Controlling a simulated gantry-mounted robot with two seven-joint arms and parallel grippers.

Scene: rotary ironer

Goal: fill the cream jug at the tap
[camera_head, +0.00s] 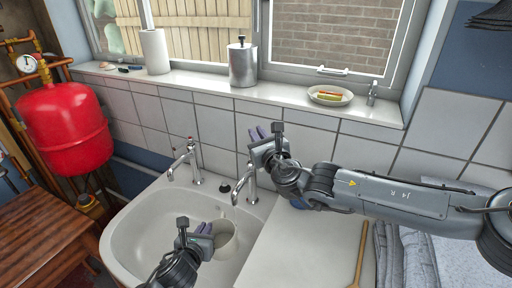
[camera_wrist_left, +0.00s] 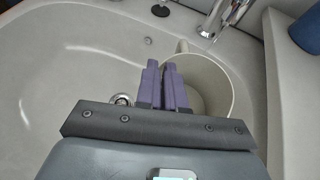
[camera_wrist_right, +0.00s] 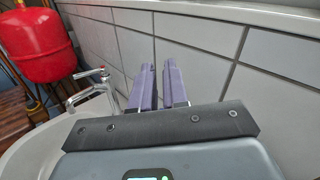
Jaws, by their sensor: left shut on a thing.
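The cream jug (camera_head: 226,243) is down in the white sink, below the right-hand tap (camera_head: 249,184). It also shows in the left wrist view (camera_wrist_left: 215,85), with the tap spout (camera_wrist_left: 212,25) close above its rim. I cannot tell for sure whether water is running or how full the jug is. My right gripper (camera_head: 262,133) is at the top of the right-hand tap, before the tiles. Its fingers (camera_wrist_right: 160,85) are apart with nothing visible between them.
A second tap (camera_head: 187,160) stands to the left on the sink (camera_head: 125,228). A wooden spoon (camera_head: 360,255) lies on the right worktop beside folded grey towels (camera_head: 405,255). The sill holds a paper roll (camera_head: 154,52), a metal canister (camera_head: 243,64) and a dish (camera_head: 330,96).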

